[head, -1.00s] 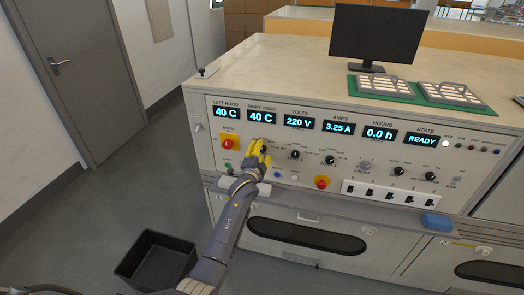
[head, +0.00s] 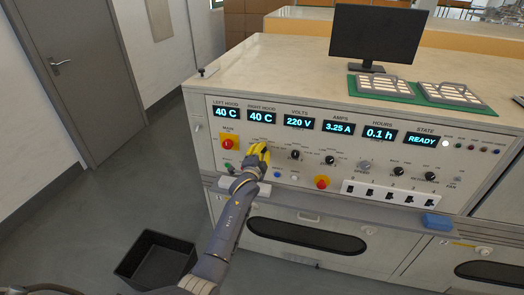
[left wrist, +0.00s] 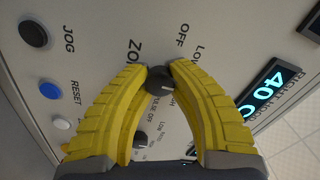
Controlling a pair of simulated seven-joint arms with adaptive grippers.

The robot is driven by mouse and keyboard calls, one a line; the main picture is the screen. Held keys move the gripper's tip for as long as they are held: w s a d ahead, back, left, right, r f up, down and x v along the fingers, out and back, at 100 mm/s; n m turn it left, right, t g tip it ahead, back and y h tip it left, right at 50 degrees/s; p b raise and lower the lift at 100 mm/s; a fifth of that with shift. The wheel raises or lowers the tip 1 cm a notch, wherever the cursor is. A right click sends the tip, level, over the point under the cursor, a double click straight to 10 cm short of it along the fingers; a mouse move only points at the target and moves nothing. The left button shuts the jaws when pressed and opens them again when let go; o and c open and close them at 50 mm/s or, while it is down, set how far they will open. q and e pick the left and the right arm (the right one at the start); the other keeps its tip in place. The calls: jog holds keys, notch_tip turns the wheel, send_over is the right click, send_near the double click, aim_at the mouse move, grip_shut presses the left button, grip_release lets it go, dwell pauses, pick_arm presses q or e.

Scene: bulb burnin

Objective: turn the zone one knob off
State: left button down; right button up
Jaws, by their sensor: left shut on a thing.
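The zone one knob (left wrist: 160,79) is a small black round knob with a pale pointer mark, on the light control panel. In the left wrist view, the lettering around it includes OFF, LOW and a partly hidden "ZO". My left gripper (head: 260,150) has yellow fingers at the panel's left part, below the right hood display. In the left wrist view the gripper (left wrist: 160,72) is shut on this knob, one fingertip on each side. The fingers hide part of the lettering, and I cannot tell exactly which setting the pointer meets. My right gripper is not in view.
A red main switch (head: 228,143) is left of the gripper. Another zone knob (head: 295,155) is to its right, and a red stop button (head: 322,182) is lower right. The blue reset button (left wrist: 50,90) is nearby. A black bin (head: 155,258) stands on the floor.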

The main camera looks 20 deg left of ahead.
pick_arm(q)
jog(key=shift+n, duration=0.3)
jog(key=n, duration=0.3)
jog(key=shift+n, duration=0.4)
jog(key=n, duration=0.3)
jog(key=shift+f+n, duration=0.1)
jog(key=shift+n, duration=0.2)
jog(key=n, duration=0.4)
jog(key=shift+n, duration=1.9)
jog(key=shift+f, duration=0.1)
jog(key=c, duration=1.1)
grip_release()
jog(key=shift+o, duration=0.2)
jog(key=s, duration=1.2)
jog(key=shift+d, duration=0.15)
